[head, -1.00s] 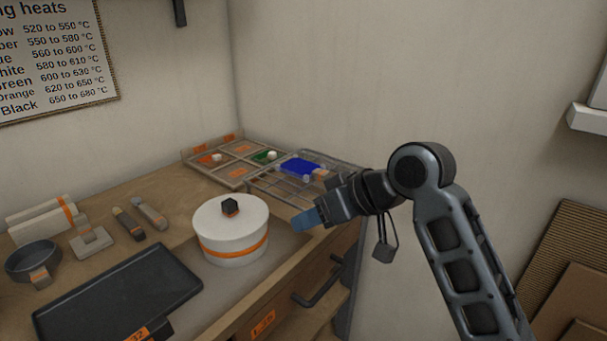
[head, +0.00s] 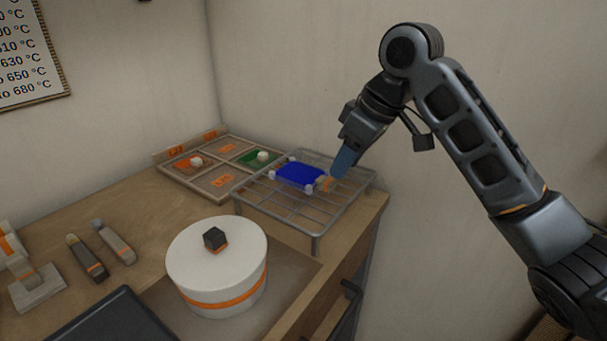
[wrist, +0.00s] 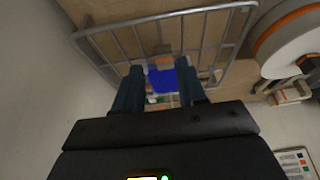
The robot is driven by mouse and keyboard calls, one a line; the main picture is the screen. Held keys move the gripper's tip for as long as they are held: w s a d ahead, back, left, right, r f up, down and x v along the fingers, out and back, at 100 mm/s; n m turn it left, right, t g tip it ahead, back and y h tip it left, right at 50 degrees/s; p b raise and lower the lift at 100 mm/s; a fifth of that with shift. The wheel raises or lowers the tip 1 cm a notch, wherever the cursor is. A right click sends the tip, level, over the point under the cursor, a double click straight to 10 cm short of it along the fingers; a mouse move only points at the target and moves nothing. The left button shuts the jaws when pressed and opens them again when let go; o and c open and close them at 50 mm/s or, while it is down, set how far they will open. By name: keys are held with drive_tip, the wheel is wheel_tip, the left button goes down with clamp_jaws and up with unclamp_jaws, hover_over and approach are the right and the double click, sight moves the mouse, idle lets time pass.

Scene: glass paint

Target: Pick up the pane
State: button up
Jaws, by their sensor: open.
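The blue pane (head: 300,174) lies flat on the wire rack (head: 316,205), with small pale pegs at its corners and an orange-marked tab (head: 325,183) at its right edge. My gripper (head: 342,165) is just right of the pane and above the rack, pointing down and tilted, with nothing held. I cannot tell the exact height of the fingertips over the rack.
A divided tray (head: 222,181) with orange and green pieces stands left of the rack. A round white lidded pot (head: 217,265) stands in front of it. Tools (head: 115,243) and a dark tray (head: 115,322) lie further left. The wall is close behind.

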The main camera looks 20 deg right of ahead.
sight(330, 181)
drive_tip(key=x, duration=0.5)
drive_tip(key=shift+w+a+r, duration=0.1)
drive_tip(key=shift+w+a, duration=0.05)
drive_tip(key=shift+a, duration=0.2)
clamp_jaws()
